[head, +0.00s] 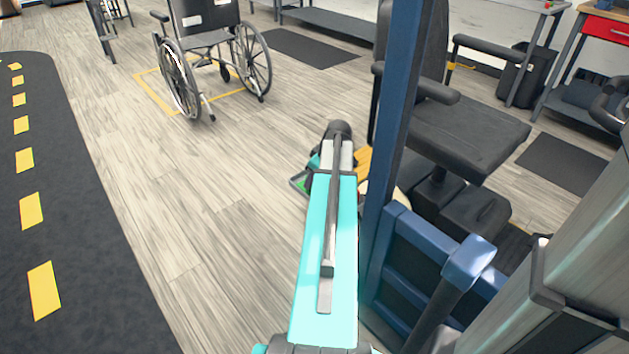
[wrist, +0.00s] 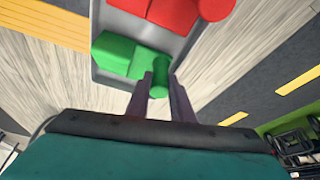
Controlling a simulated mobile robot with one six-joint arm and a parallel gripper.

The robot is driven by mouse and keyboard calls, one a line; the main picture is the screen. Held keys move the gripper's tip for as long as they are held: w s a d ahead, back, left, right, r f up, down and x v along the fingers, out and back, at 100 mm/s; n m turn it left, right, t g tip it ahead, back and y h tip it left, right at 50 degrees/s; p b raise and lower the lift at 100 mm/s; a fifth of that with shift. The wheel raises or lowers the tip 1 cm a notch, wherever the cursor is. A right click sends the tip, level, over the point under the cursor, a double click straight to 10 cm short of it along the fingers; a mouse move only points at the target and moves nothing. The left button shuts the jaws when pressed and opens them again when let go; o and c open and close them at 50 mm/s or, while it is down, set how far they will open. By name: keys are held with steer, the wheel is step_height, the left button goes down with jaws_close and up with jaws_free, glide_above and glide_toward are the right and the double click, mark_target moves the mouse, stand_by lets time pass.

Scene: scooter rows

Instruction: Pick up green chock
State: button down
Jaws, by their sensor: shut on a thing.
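My gripper (wrist: 160,78) is in the wrist view with its two dark fingers close together. They are shut on a green chock (wrist: 158,91), which shows between and just beyond the fingertips. The held chock is at the near edge of a grey tray (wrist: 155,41); I cannot tell whether it still touches the tray. Other green pieces (wrist: 113,47) lie in the tray just left of it. In the head view my arm hides the gripper tips, and only a bit of green (head: 303,184) shows beside it.
Red pieces (wrist: 172,12) lie at the tray's far side. In the head view a blue upright post (head: 392,110) and a dark padded seat (head: 455,130) stand close right of my arm. A wheelchair (head: 208,45) stands farther back. The floor to the left is clear.

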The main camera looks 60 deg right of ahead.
step_height(320, 180, up, 10)
steer(key=shift+f+p, duration=0.1)
steer(key=shift+p, duration=1.1)
